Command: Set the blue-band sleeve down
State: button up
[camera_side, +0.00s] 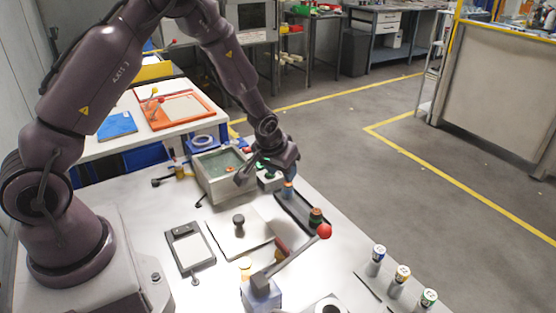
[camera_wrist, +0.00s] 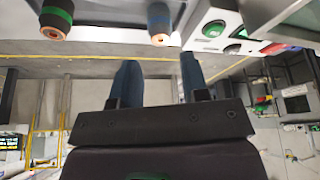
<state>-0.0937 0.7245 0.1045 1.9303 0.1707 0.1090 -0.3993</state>
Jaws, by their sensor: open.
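The blue-band sleeve (camera_side: 288,190) stands upright at the far end of a dark tray (camera_side: 296,208). It shows at the top of the wrist view (camera_wrist: 159,20), beyond my fingertips and roughly in line with the space between them. My gripper (camera_side: 268,178) is open, with nothing between its fingers; its two dark fingers also show in the wrist view (camera_wrist: 158,65). In the side view it is close to the sleeve, at its upper left. I cannot tell the exact gap. A green-band sleeve (camera_side: 316,216) stands on the near part of the tray and also shows in the wrist view (camera_wrist: 57,17).
A grey open bin (camera_side: 218,180) stands left of my gripper. A box with a green button (camera_side: 269,178) is close beside it. A red-knobbed lever (camera_side: 324,232) rises near the tray's near end. Several capped cylinders (camera_side: 401,277) stand at the right front.

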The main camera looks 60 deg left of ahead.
jog(key=s+d+r+m+t, duration=0.1)
jog(key=s+d+r, duration=0.25)
jog(key=r, duration=0.65)
jog(key=s+d+r+m, duration=0.1)
jog(key=s+d+r, duration=0.1)
jog(key=s+r, duration=0.5)
jog(key=s+d+r+m+h, duration=0.1)
jog(key=s+d+r, duration=0.1)
jog(key=s+r, duration=0.2)
jog(key=s+d+r+m, duration=0.1)
jog(key=s+d+r, duration=0.1)
jog(key=s+r, duration=0.3)
jog(key=s, duration=0.4)
jog(key=shift+s+r+t+h, duration=0.15)
jog(key=shift+s+t+h, duration=0.15)
jog(key=shift+s+h, duration=0.1)
